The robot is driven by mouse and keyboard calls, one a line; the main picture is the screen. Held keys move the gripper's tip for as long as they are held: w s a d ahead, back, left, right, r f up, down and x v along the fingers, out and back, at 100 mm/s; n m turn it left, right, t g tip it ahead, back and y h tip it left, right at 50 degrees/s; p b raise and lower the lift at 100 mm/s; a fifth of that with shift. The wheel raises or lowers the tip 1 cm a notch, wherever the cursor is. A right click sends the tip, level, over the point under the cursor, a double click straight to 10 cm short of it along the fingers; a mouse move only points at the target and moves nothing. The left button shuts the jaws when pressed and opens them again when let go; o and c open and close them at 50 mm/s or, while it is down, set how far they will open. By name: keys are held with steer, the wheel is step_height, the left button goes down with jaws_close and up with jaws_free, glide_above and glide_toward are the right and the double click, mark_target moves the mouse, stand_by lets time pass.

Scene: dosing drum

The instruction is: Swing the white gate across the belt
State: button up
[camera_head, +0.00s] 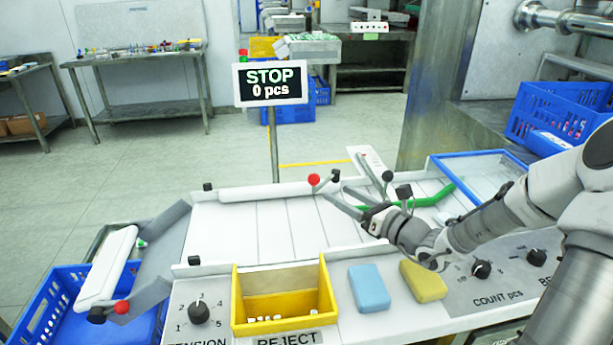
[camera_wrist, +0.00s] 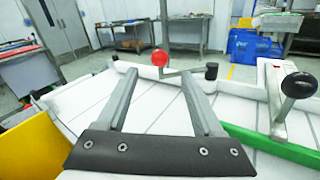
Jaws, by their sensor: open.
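A white bar (camera_head: 262,192) lies along the far edge of the pale belt (camera_head: 260,228), with a red ball knob (camera_head: 314,180) near its right end. I take this bar to be the gate; it runs beside the belt, not across it. In the wrist view the red knob (camera_wrist: 159,58) shows just beyond and between my fingertips. My gripper (camera_head: 340,175) is open and empty above the belt's right part, its fingers reaching toward the knob. I see no contact, and the exact gap is hard to judge.
Another white bar with a red knob (camera_head: 122,307) is at the belt's left end. A white plate (camera_wrist: 272,90) with a black knob (camera_wrist: 300,85) and a green strip (camera_head: 430,198) are right. The yellow reject bin (camera_head: 284,319) and sponges are in front. The display (camera_head: 270,83) reads STOP, 0 pcs.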

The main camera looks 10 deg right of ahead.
steer(key=b+x, duration=0.2)
steer(key=x, duration=1)
steer(key=shift+w+a, duration=0.2)
steer(key=shift+w, duration=0.15)
jaws_close()
stand_by(0.7)
